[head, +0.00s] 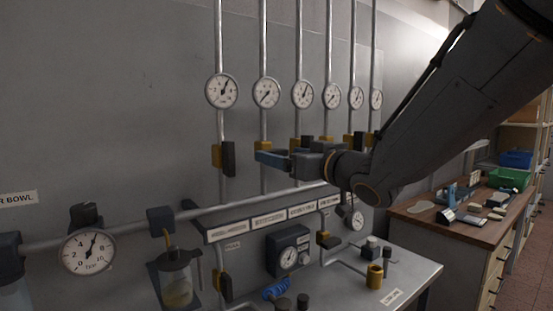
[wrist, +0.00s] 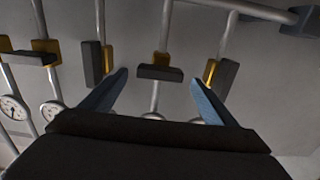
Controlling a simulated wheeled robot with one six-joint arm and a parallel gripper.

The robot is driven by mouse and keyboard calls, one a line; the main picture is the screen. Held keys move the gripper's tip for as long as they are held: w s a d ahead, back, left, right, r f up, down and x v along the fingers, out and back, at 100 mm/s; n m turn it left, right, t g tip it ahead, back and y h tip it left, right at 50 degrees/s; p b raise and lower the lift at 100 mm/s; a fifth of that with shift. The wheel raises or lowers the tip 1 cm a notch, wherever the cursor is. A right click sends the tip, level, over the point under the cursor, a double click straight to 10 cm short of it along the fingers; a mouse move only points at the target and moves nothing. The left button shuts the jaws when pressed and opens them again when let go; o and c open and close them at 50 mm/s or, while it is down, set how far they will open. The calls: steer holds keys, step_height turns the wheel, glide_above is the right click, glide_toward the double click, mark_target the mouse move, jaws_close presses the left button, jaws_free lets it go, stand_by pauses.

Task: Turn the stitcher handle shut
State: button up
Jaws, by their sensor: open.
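Several valves with dark handles and yellow bodies sit on the vertical pipes, and I cannot tell which is the stitcher's because the labels are too small to read. My gripper (head: 266,158) is open, at the second pipe from the left in the head view; its blue fingers hide much of that valve. In the wrist view my gripper (wrist: 160,80) has its fingertips spread to either side of a handle (wrist: 160,73) lying across its pipe, with no clear contact. The handles on either side, one left (wrist: 94,64) and one right (wrist: 222,78), lie along their pipes.
Round gauges (head: 221,91) sit above the valves. A horizontal pipe (head: 120,228) and a label strip (head: 268,220) run below. A grey bench (head: 415,271) and a wooden worktop (head: 440,223) stand at the right. The neighbouring handles flank my fingers closely.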

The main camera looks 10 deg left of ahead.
steer(key=shift+v, duration=1.1)
steer(key=d+f+m+g+h, duration=0.1)
steer(key=d+f+m+h, duration=0.8)
steer(key=d+f, duration=1.2)
steer(key=s+d+f+g+h, duration=0.2)
steer(key=s+d+f+g, duration=0.2)
steer(key=s+f, duration=0.3)
steer(key=s+d+f+g+h, duration=0.2)
steer(key=s+d+f+g, duration=0.3)
steer(key=s, duration=0.8)
step_height(320, 180, down, 3)
steer(key=shift+d+r+m+h+b, duration=0.1)
steer(key=shift+d+m+h+b, duration=0.25)
steer(key=shift+d, duration=0.65)
